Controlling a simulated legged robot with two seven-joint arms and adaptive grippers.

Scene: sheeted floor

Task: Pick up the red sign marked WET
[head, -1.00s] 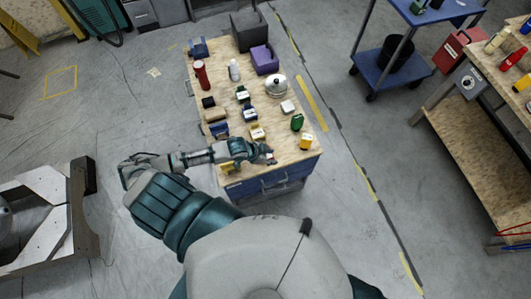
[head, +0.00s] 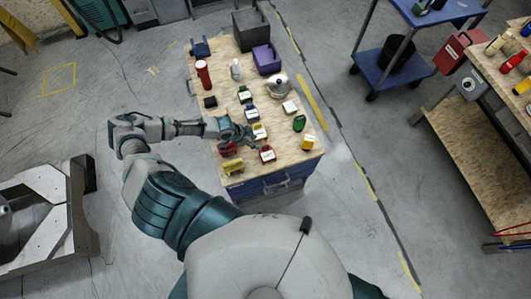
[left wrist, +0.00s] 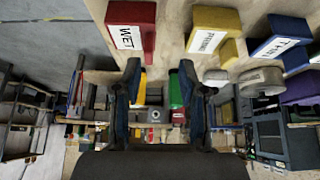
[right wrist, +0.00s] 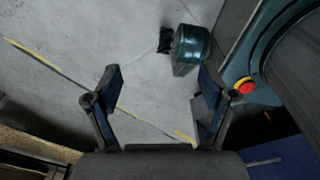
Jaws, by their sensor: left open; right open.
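The red sign marked WET (left wrist: 130,30) shows at the upper left of the left wrist view, its white label readable. In the head view I take it to be the red block with a white label (head: 267,156) near the front of the workbench top. My left gripper (head: 250,136) is open and empty over the bench, just behind and left of that sign, near the yellow labelled sign (head: 260,131). Its spread fingers (left wrist: 159,78) show in the left wrist view, with the sign outside them. My right gripper (right wrist: 160,75) is open and empty above bare floor.
Another red item (head: 228,148) and a yellow one (head: 232,166) lie below my left forearm. A blue cart (head: 385,70) stands right.

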